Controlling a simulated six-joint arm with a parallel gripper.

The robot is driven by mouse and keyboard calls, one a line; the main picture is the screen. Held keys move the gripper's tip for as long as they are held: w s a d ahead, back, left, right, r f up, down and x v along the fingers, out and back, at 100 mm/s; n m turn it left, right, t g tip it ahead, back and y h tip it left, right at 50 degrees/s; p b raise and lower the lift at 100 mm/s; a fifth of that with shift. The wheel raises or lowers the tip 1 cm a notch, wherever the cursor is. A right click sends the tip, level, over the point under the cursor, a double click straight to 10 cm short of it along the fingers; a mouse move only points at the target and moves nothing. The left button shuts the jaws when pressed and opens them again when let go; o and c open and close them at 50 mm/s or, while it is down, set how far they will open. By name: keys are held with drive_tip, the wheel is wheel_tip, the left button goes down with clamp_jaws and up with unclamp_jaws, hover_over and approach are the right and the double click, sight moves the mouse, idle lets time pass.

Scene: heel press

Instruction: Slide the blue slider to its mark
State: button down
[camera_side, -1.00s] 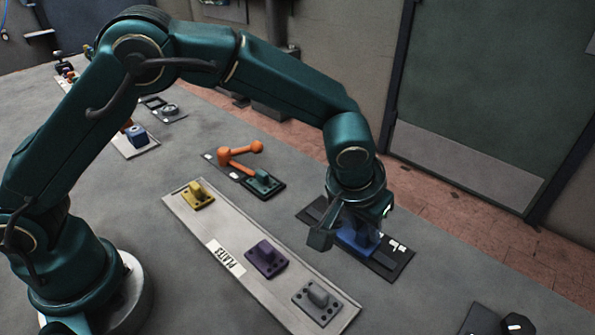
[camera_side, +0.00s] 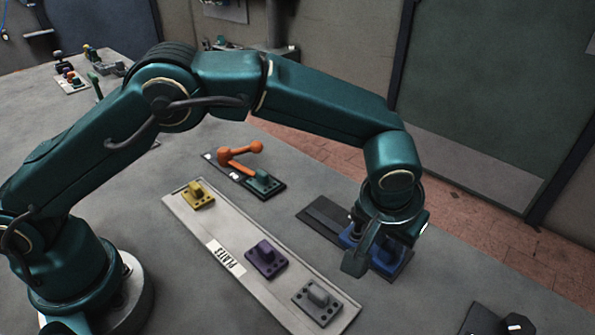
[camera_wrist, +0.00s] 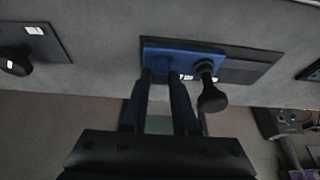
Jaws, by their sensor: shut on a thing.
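The blue slider (camera_side: 392,262) sits on a dark flat track (camera_side: 322,213), at the track's right end in the side view. My gripper (camera_side: 375,254) is down over the slider, shut on its upright grip, which the fingers mostly hide. In the wrist view the slider (camera_wrist: 195,50) lies at the left end of the track (camera_wrist: 252,66), with the fingers (camera_wrist: 166,76) at its near edge. White marks (camera_wrist: 187,77) on the track show beside the slider, partly covered by a finger. I cannot tell whether the slider lines up exactly with them.
A pale board (camera_side: 225,244) labelled PLATES carries yellow (camera_side: 197,198), purple (camera_side: 266,258) and grey (camera_side: 320,298) plates. An orange lever (camera_side: 238,157) stands behind it. A black knob (camera_side: 517,325) is at front right. A dark knob (camera_wrist: 210,95) stands close to the fingers.

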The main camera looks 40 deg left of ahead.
drive_tip(key=shift+d, duration=0.35)
drive_tip(key=c, duration=0.7)
unclamp_jaws()
drive_tip(key=shift+a, duration=0.1)
drive_tip(key=shift+r, duration=0.1)
drive_tip(key=v, duration=0.5)
